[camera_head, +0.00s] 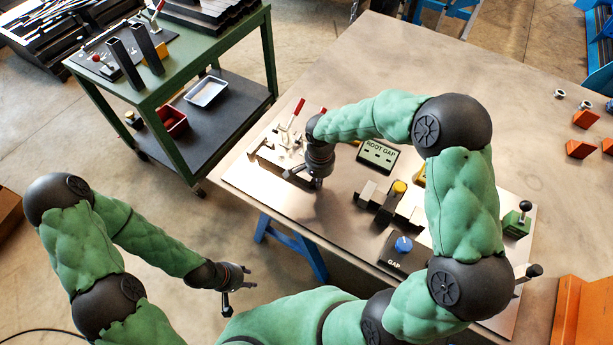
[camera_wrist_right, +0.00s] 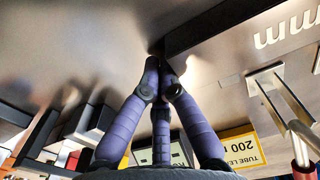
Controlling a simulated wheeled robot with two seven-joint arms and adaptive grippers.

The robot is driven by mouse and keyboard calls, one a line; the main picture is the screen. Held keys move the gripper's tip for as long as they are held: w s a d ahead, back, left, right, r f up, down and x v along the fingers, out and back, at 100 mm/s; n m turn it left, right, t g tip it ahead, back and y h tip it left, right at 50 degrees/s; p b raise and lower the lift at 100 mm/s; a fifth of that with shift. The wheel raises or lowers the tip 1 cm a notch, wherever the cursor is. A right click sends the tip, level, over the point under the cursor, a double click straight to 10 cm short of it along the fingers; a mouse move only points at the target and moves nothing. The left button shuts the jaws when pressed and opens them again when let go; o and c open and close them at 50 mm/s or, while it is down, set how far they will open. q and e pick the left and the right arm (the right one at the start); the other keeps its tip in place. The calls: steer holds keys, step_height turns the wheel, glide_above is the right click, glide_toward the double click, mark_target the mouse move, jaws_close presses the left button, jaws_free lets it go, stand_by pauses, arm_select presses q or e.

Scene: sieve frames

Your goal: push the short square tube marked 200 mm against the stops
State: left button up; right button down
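A dark square tube (camera_wrist_right: 225,25) lies at the top right of the right wrist view, its near end beside my fingertips. Whether they touch it I cannot tell. My right gripper (camera_wrist_right: 163,70) has its fingers drawn together with nothing seen between them. In the head view the right gripper (camera_head: 318,187) points down over the steel plate, beside the fixture with red-handled clamps (camera_head: 292,122); it and the arm hide part of that area. A yellow label (camera_wrist_right: 243,150) reads "TUBE LE…" and "200 M…", partly cut off. My left gripper (camera_head: 246,284) is open and empty, off the table's front-left side.
A ROOT GAP box (camera_head: 378,156), a block with a yellow knob (camera_head: 397,190) and a GAP box with a blue knob (camera_head: 399,247) stand right of my right gripper. A green cart (camera_head: 190,45) is at the left. Orange pieces (camera_head: 582,148) lie far right.

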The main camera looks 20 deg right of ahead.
steer(key=shift+w+a, duration=0.6)
steer(key=shift+w, duration=0.05)
stand_by(0.3)
steer(key=shift+s+d, duration=0.1)
steer(key=shift+s+d, duration=0.35)
step_height(320, 180, up, 7)
steer(key=p, duration=0.4)
stand_by(0.4)
stand_by(0.5)
